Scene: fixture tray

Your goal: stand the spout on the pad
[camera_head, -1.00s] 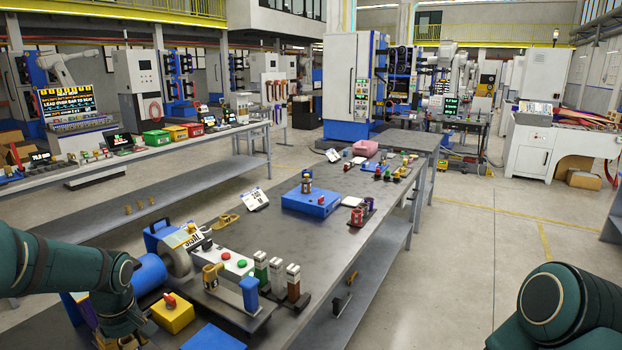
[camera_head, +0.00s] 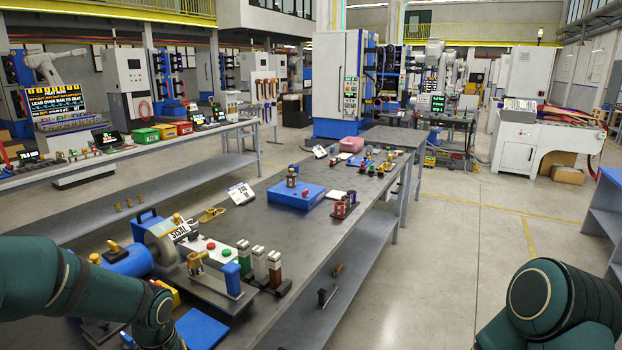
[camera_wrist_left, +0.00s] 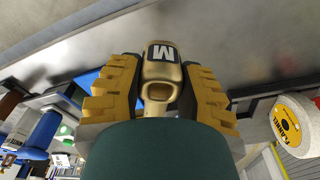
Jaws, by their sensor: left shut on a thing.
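The spout (camera_wrist_left: 159,75) is a brass-coloured piece with a dark "M" label and an opening in its near end. In the left wrist view it sits between the yellow ridged fingers of my left gripper (camera_wrist_left: 158,88), which is shut on it. The head view does not show this gripper; only my left arm shows at the lower left. A flat blue square (camera_head: 201,330), which may be the pad, lies on the near table beside that arm. My right gripper is out of view; only part of the right arm shows.
A fixture with a brass piece (camera_head: 196,264), coloured buttons and several upright blocks (camera_head: 260,264) stands just beyond the blue square. A blue motor-like cylinder (camera_head: 127,262) lies to its left. A blue box (camera_head: 297,196) is farther back.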

